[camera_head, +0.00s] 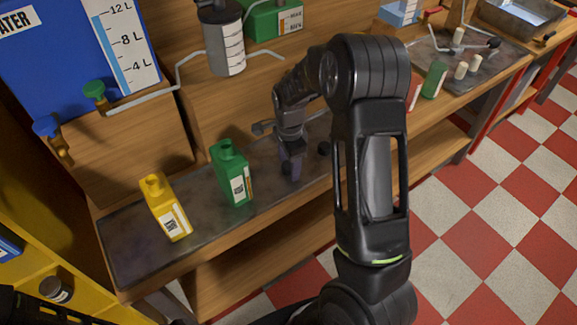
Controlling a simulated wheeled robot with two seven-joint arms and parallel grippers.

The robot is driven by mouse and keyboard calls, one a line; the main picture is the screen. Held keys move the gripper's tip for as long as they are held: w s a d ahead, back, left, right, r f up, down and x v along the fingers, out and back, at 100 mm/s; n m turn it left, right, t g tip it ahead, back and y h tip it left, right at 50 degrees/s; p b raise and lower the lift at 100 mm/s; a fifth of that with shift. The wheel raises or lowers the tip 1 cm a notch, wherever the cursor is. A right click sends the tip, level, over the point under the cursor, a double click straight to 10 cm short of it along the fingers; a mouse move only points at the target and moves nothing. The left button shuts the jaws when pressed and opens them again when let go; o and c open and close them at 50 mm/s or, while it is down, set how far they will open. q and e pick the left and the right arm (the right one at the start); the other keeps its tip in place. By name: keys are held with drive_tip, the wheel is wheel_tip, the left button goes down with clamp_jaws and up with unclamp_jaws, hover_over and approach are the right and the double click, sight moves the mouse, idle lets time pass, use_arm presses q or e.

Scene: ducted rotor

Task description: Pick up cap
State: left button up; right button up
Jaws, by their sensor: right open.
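My right gripper (291,167) points down over the mat behind the green bottle. It is open, and I see nothing between its fingers. A green bottle (233,178) and a yellow bottle (167,210) stand upright on the mat to its left. I cannot make out a cap on either bottle. My left gripper is out of view.
The dark mat (130,255) covers the wooden bench. A grey canister (224,45) and a blue water tank (60,50) with a tap stand behind. My right arm hides part of the bench. More bottles and a metal tray (515,18) are far right.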

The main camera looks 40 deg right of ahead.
drive_tip(key=shift+c, duration=0.5)
clamp_jaws()
idle(0.3)
